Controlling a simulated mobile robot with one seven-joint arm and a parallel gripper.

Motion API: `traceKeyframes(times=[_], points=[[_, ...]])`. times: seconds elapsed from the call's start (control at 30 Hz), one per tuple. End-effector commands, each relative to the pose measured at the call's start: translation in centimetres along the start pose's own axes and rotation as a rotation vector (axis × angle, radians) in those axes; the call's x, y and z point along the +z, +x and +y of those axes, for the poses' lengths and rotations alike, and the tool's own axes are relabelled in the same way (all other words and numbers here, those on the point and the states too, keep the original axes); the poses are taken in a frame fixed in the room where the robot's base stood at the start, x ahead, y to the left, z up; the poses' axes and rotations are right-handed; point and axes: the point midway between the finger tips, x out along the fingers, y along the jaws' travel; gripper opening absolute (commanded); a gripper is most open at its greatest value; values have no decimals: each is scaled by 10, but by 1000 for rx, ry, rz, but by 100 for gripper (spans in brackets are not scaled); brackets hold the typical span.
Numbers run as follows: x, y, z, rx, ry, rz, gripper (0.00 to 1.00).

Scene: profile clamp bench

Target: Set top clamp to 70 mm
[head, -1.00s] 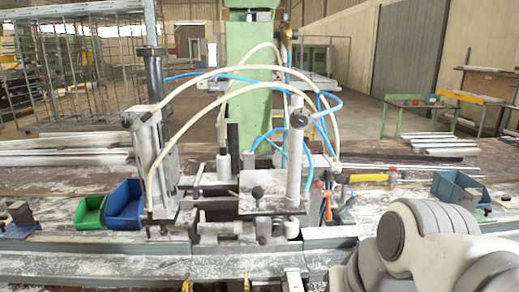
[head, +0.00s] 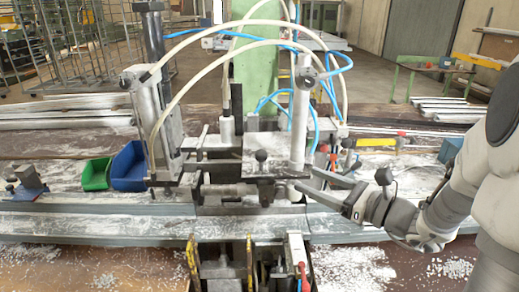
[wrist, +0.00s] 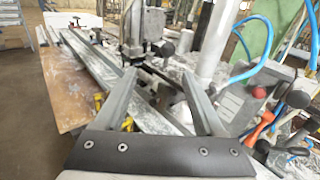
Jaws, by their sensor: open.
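The clamp machine stands on the bench, with a tilted clamp cylinder (head: 150,125) at left, a small upright cylinder (head: 227,128) at the middle and a pale upright cylinder (head: 301,115) at right. I cannot tell for sure which is the top clamp, and no millimetre scale is readable. A black ball knob (head: 261,156) stands in front of the pale cylinder; a dark knob (wrist: 167,48) shows ahead in the wrist view. My gripper (head: 310,180) is open and empty, its fingers pointing left just right of the knob. The spread fingers (wrist: 158,75) also show in the wrist view.
White hoses (head: 215,72) and blue hoses (head: 335,72) arch over the machine. Green (head: 96,174) and blue (head: 129,168) bins stand left. A metal rail (head: 95,228) runs along the front.

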Motion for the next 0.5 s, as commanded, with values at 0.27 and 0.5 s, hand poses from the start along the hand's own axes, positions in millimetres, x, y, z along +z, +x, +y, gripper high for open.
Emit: traceKeyframes(times=[0.27,0.5], points=[[-6,11,-12,-48,57,-25,71],[-4,60,-13,-44,56,-26,71]])
